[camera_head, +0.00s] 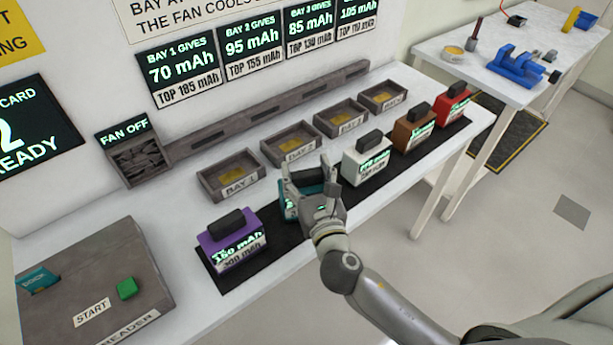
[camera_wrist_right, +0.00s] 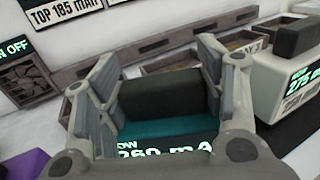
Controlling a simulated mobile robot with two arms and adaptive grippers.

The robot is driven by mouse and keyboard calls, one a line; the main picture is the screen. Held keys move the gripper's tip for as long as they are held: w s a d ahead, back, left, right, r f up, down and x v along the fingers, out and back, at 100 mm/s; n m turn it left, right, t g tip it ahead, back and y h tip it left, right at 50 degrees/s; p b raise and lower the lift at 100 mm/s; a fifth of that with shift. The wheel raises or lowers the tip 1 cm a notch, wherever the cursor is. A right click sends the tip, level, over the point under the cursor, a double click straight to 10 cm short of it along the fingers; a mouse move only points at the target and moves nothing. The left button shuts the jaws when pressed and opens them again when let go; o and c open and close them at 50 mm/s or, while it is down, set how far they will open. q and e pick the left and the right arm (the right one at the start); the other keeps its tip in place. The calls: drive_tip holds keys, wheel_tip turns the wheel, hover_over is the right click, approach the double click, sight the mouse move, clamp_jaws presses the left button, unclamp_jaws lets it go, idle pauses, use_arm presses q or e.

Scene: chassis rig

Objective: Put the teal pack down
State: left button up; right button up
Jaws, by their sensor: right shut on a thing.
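The teal pack (camera_head: 291,206) is on the black mat (camera_head: 208,268), between the purple pack and the white pack, mostly hidden behind my right gripper (camera_head: 312,180). In the right wrist view the teal pack (camera_wrist_right: 165,128) shows its black handle and a lit label, partly cut off. My right gripper (camera_wrist_right: 155,85) is shut on the teal pack, with a finger on each side of the handle. I cannot tell whether the pack's underside touches the mat. My left gripper is not in view.
The purple pack (camera_head: 231,240) stands left on the mat; the white (camera_head: 366,165), brown (camera_head: 413,132) and red (camera_head: 452,105) packs stand right. Several open bays (camera_head: 230,175) line the back. A grey reader box (camera_head: 75,275) with a green button is at the left front.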

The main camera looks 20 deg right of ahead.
drive_tip(key=shift+r, duration=0.1)
drive_tip(key=o, duration=1.9)
drive_tip(key=shift+f, duration=0.2)
drive_tip(key=shift+r, duration=0.2)
drive_tip(key=shift+s+f, duration=0.2)
drive_tip(key=shift+s, duration=0.2)
drive_tip(key=shift+s+a+r+b, duration=0.15)
drive_tip(key=shift+s+b, duration=0.6)
drive_tip(key=shift+s, duration=2.1)
drive_tip(key=shift+s+a+b, duration=0.1)
drive_tip(key=shift+s+b, duration=0.6)
drive_tip(key=shift+s, duration=2.1)
